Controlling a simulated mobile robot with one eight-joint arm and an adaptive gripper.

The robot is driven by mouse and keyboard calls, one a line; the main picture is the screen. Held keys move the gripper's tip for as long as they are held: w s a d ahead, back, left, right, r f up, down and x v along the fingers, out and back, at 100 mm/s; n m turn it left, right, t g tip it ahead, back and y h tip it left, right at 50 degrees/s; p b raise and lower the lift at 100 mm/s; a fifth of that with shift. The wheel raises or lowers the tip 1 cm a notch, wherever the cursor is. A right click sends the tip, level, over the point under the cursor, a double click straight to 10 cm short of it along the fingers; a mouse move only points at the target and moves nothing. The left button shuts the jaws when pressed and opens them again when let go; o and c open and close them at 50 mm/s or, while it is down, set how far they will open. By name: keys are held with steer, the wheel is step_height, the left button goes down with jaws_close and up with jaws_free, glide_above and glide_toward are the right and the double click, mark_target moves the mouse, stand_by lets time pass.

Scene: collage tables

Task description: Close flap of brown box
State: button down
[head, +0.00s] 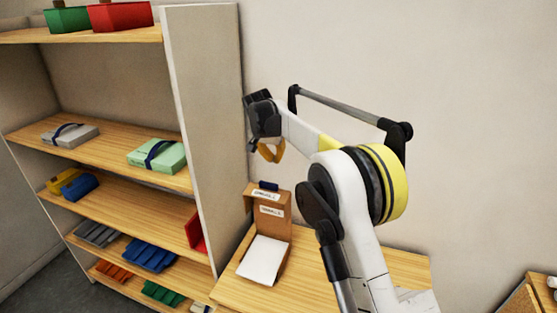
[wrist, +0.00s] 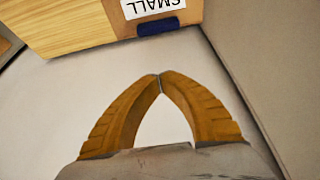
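The brown box (head: 284,231) stands on a wooden table by the wall. Its flap (head: 252,205) is up, with white labels and a dark blue tab (head: 268,185) on its top edge. A white surface (head: 262,260) shows in front of the flap. In the wrist view the blue tab (wrist: 161,28) and a label reading "SMALL" (wrist: 150,6) show at the top. My gripper (head: 270,157) is above the box, near the wall, apart from the flap. Its orange fingertips (wrist: 159,76) meet, with nothing between them.
A shelf unit (head: 200,130) stands close on the left, its side panel near the box. It holds a green case (head: 158,155), a red bin (head: 120,16) and other items. The table (head: 325,264) is bare right of the box. The wall (head: 450,100) is behind.

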step_height(320, 180, down, 9)
steer(key=p, duration=0.1)
steer(key=shift+s, duration=0.15)
stand_by(0.3)
steer(key=shift+s, duration=0.1)
